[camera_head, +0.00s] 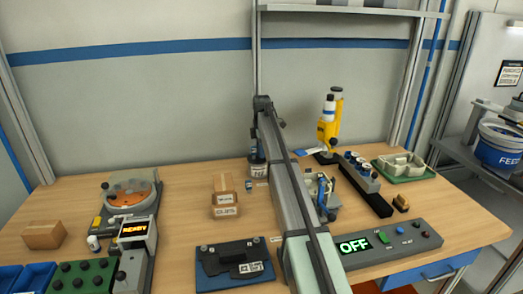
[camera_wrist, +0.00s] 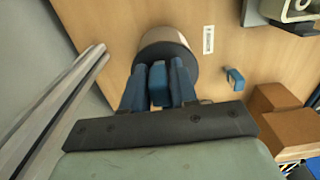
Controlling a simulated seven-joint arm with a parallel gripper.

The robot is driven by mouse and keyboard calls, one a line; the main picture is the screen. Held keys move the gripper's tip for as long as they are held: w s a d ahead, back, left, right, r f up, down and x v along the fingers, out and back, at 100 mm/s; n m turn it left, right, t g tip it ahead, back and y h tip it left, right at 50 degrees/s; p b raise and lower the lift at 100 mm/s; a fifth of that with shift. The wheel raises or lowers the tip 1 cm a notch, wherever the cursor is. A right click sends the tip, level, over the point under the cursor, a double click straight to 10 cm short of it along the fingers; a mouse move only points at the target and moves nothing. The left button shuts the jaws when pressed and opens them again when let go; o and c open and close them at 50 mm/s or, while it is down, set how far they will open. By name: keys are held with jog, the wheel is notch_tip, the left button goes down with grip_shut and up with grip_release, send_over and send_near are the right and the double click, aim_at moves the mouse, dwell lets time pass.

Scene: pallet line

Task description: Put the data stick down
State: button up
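My gripper (camera_wrist: 159,88) has two dark blue fingers, closed on either side of a narrow blue piece, which looks like the data stick (camera_wrist: 158,82). In the head view my gripper (camera_head: 257,158) hangs fingers-down at the back of the table, directly over a round labelled can (camera_head: 258,173). The can (camera_wrist: 168,48) also shows just beyond the fingertips in the wrist view. I cannot tell whether the stick touches it. The stick is too small to make out in the head view.
A small blue part (camera_wrist: 235,78) lies right of the can, near a white label (camera_wrist: 208,40). Cardboard boxes (camera_head: 225,198) stand to the left in the head view. A yellow device (camera_head: 330,120) stands at the back right. Bare wood lies left of the boxes.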

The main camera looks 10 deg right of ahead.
jog(key=o, duration=0.3)
jog(key=shift+o, duration=0.2)
notch_tip(320, 180, up, 12)
jog(key=shift+r, duration=0.15)
dwell(0.4)
